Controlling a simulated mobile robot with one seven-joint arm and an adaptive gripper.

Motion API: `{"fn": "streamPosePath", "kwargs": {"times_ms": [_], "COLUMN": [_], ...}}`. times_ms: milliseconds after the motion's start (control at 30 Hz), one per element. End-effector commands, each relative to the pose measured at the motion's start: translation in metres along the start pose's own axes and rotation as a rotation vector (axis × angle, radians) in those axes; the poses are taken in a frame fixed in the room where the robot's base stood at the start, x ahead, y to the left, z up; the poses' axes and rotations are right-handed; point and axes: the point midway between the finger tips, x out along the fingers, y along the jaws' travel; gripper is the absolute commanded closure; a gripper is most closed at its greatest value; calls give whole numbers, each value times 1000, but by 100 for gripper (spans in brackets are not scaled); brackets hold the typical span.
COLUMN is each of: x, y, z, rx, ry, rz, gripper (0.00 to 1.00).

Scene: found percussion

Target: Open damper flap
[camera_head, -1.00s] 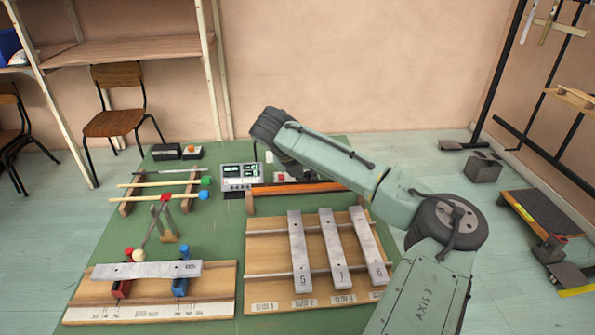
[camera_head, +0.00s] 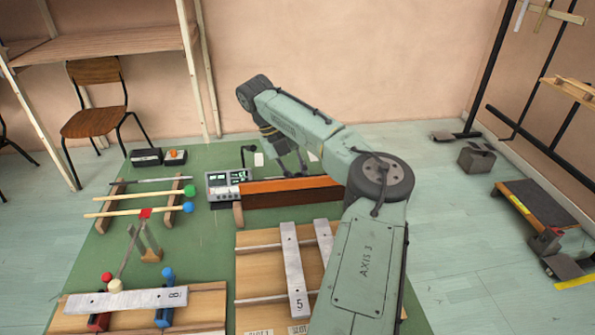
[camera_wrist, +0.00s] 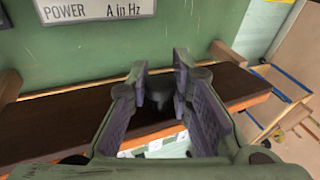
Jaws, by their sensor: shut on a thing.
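The damper flap (camera_head: 292,192) is a long red-brown board at the back of the green table, behind the metal bars. In the wrist view it runs across the picture as a dark brown board (camera_wrist: 55,122). My gripper (camera_head: 293,168) is at the flap, its fingers partly hidden by my arm in the head view. In the wrist view my gripper (camera_wrist: 160,88) is closed around a small dark knob (camera_wrist: 157,95) at the flap. The exact contact is in shadow.
A meter box (camera_head: 226,184) with lit displays stands left of the flap. Mallets (camera_head: 140,195) lie on a rack at left. Metal bars (camera_head: 293,268) on a wooden frame lie in front. A wooden shelf (camera_head: 100,51) stands behind left.

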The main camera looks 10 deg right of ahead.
Motion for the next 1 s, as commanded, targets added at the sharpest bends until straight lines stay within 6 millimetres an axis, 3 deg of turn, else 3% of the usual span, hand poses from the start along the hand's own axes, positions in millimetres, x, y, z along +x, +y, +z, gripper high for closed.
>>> {"fn": "streamPosePath", "kwargs": {"times_ms": [500, 533, 800, 1000], "x": [3, 3, 2, 2], "y": [1, 0, 0, 0], "z": [-1, -1, -2, -2], "rx": [-6, -6, -6, -6], "ry": [16, 16, 16, 15], "rz": [0, 0, 0, 0], "gripper": [100, 79, 61, 61]}}
